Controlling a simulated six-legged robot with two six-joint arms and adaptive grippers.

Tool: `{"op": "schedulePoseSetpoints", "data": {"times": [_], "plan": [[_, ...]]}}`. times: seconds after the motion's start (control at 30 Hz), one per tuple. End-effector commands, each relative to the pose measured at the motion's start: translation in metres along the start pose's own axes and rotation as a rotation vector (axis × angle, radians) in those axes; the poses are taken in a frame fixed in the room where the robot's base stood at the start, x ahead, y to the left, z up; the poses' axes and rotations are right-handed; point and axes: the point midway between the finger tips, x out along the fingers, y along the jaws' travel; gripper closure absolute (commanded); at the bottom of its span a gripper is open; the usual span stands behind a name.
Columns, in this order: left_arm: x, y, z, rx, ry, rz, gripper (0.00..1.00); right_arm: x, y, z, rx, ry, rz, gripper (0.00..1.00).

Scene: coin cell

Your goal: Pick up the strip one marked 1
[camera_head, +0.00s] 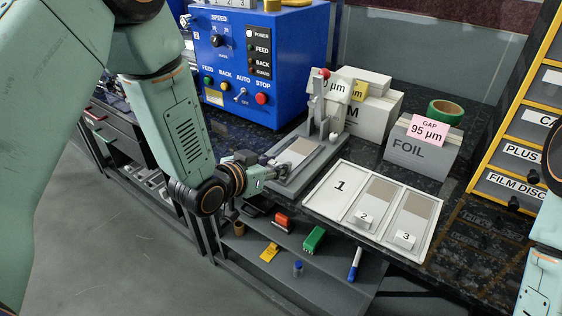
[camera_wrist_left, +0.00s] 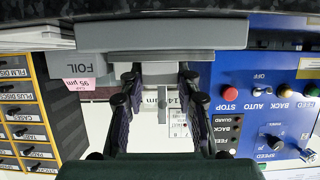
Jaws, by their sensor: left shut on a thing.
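A flat strip with a grey-tan coating (camera_head: 302,149) lies on the bed of a grey fixture (camera_head: 291,185) on the dark counter. Its near end is hidden by my left gripper (camera_head: 282,168), so no number 1 can be read on it. My left gripper is shut on this strip's near end, low over the fixture. In the left wrist view its fingers (camera_wrist_left: 158,88) stand on both sides of a pale grey piece (camera_wrist_left: 157,71). The white tray (camera_head: 322,206) has a bare slot printed 1; strips tagged 2 (camera_head: 374,201) and 3 (camera_head: 414,215) lie beside it.
A lever with a red knob (camera_head: 324,74) stands at the fixture's far end. A FOIL box (camera_head: 421,145) and other boxes stand behind the tray. A blue control machine (camera_head: 262,60) is at the back left. A lower shelf (camera_head: 325,270) holds small items below the counter edge.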

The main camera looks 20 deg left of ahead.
Motion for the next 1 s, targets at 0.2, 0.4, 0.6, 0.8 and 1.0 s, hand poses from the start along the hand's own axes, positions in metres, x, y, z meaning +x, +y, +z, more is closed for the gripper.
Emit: {"op": "schedulePoseSetpoints", "data": {"times": [0.2,0.4,0.6,0.8,1.0], "plan": [[-0.009,0.000,-0.010,0.000,0.002,-0.001,0.92,-0.007,0.000,0.000,0.000,0.000,0.000,1.00],[-0.021,0.000,-0.042,0.000,0.004,-0.001,0.92,-0.018,0.000,0.000,0.000,0.000,0.000,1.00],[-0.041,-0.001,-0.061,-0.008,-0.003,-0.002,0.92,-0.028,0.000,0.000,0.000,0.000,0.000,1.00],[-0.075,-0.001,-0.045,-0.009,-0.001,-0.002,0.92,-0.030,0.000,0.000,0.000,0.000,0.000,1.00],[-0.106,0.000,-0.033,-0.011,0.000,-0.003,0.92,-0.035,0.000,0.000,0.000,0.000,0.000,1.00]]}}
